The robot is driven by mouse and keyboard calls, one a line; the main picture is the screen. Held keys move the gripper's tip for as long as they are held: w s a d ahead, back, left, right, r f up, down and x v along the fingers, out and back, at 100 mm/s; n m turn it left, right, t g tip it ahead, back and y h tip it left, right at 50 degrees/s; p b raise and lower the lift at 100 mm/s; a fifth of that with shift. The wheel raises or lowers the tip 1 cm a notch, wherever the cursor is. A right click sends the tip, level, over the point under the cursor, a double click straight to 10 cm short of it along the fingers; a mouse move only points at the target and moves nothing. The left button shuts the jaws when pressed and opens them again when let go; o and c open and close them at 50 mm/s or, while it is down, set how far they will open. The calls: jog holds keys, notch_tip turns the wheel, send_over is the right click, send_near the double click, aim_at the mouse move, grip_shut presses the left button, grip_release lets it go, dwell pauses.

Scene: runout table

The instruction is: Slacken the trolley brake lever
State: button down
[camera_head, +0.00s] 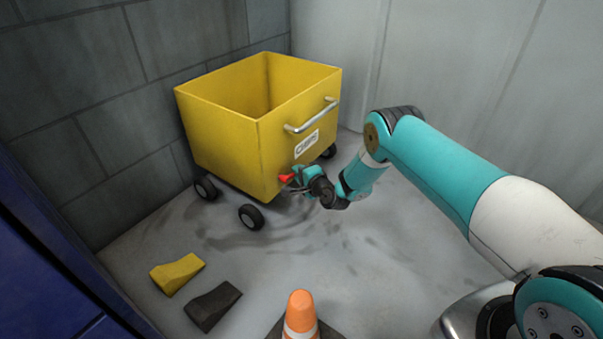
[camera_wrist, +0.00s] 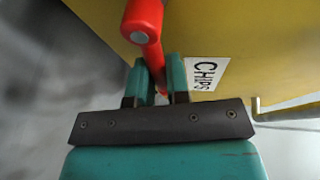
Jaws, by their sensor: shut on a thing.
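The trolley (camera_head: 222,135) is a yellow open-topped box on dark wheels, standing against the block wall. A red brake lever (camera_head: 286,178) is low on its near face, below the label. My gripper (camera_head: 293,182) is at the lever, its arm reaching in from the right. In the wrist view the red lever (camera_wrist: 145,22) runs down between the teal fingers of my gripper (camera_wrist: 161,83), which are shut on it. The lever's far end and pivot are partly hidden by the fingers.
The trolley has a metal handle (camera_head: 311,117) and a white label reading CHIPS (camera_wrist: 206,73). A yellow wedge (camera_head: 177,273) and a dark wedge (camera_head: 213,306) lie on the floor at the lower left. An orange cone (camera_head: 300,313) stands at the front. Floor between cone and trolley is clear.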

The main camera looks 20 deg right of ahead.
jog(key=shift+w+r+n+t, duration=0.1)
jog(key=shift+r+n+t, duration=0.15)
jog(key=shift+n+t, duration=0.05)
dwell(0.4)
jog(key=c, duration=1.1)
grip_release()
jog(key=p+v, duration=1.6)
jog(key=v, duration=0.1)
jog(key=shift+r, duration=0.15)
jog(key=shift+d, duration=0.1)
